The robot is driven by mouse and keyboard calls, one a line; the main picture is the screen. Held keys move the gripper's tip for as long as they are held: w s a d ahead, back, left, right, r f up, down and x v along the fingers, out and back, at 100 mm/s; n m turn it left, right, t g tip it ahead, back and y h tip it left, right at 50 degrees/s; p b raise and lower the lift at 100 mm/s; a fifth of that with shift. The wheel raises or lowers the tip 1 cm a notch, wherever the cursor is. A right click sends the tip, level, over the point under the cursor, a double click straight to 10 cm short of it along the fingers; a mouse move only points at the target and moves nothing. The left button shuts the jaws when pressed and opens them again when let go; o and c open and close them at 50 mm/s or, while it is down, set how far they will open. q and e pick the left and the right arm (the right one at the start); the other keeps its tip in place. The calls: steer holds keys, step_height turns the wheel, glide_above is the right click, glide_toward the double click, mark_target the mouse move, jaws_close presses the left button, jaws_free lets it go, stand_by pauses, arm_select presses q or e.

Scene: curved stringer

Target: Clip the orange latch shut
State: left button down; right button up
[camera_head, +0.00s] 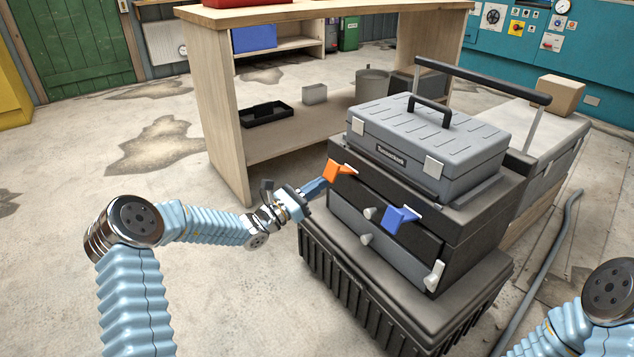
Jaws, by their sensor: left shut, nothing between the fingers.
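The orange latch (339,172) is on the upper left front corner of the black drawer unit (468,222), under the grey toolbox (425,150). It sticks outward from the front face. My left gripper (318,187) is shut and empty, with its fingertips right at the lower left side of the orange latch. I cannot tell whether they touch it. A blue latch (400,217) sits further right on the same front. My right arm shows at the lower right, but its gripper is out of view.
The drawer unit stands on a ribbed black base (395,310). A wooden workbench (222,110) with a black tray (266,114) on its shelf stands behind my left gripper. A hose (545,260) lies on the floor at the right. The floor at the left is clear.

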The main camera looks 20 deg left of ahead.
mark_target(331, 165)
arm_select(q)
step_height(331, 165, up, 5)
steer(key=g+y+p, duration=0.2)
steer(key=p, duration=0.5)
steer(key=shift+d+p, duration=0.1)
steer(key=shift+p, duration=0.3)
steer(key=r+g+p, duration=0.1)
steer(key=p, duration=0.1)
steer(key=w+d+r+g+y+p, duration=0.1)
steer(key=p, duration=0.1)
steer(key=w+r+g+y+p, duration=0.1)
steer(key=r+p, duration=0.1)
steer(key=shift+w+d, duration=0.15)
steer(key=shift+d, duration=0.15)
steer(key=shift+r+p, duration=0.1)
steer(key=shift+p, duration=0.2)
steer(key=shift+r+p, duration=0.5)
steer(key=shift+r, duration=0.3)
